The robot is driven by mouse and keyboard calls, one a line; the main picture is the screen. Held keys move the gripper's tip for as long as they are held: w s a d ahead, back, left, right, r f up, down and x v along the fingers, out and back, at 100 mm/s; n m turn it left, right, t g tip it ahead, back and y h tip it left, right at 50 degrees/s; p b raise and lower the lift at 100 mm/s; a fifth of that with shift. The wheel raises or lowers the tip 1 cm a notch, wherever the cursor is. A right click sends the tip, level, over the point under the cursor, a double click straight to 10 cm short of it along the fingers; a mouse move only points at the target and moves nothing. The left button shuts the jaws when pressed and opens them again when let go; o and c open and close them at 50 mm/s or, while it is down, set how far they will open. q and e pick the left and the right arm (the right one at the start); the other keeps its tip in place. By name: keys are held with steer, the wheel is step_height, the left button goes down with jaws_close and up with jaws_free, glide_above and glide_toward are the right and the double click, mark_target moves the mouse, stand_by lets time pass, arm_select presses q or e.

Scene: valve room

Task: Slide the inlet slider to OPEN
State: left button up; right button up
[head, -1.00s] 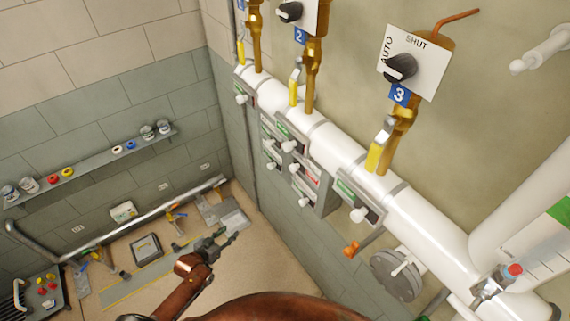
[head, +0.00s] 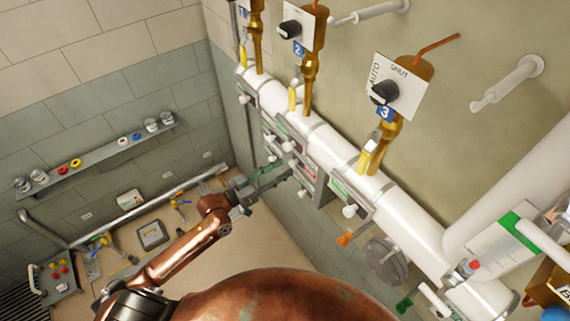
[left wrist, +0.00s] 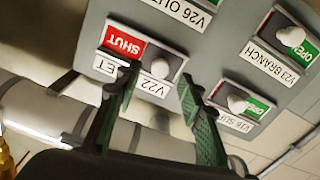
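The inlet slider (left wrist: 160,67), labelled V22 with a word ending in ET, is a pale round knob in a slot on a grey panel (left wrist: 215,65) in the left wrist view, where the lettering is upside down. Red SHUT shows beside the knob; no green OPEN shows in this slot. My left gripper (left wrist: 160,78) is open, its two dark green fingers on either side of the knob, part of the label hidden behind one. I cannot tell whether they touch it. In the head view my left gripper (head: 286,171) is at the wall panels. My right gripper is not in view.
A white pipe (head: 325,140) runs along the wall by the panels, with yellow-handled valves and numbered switches above.

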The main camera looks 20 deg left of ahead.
mark_target(294, 162)
arm_select(q)
steer(key=shift+x, duration=1.1)
jaws_close()
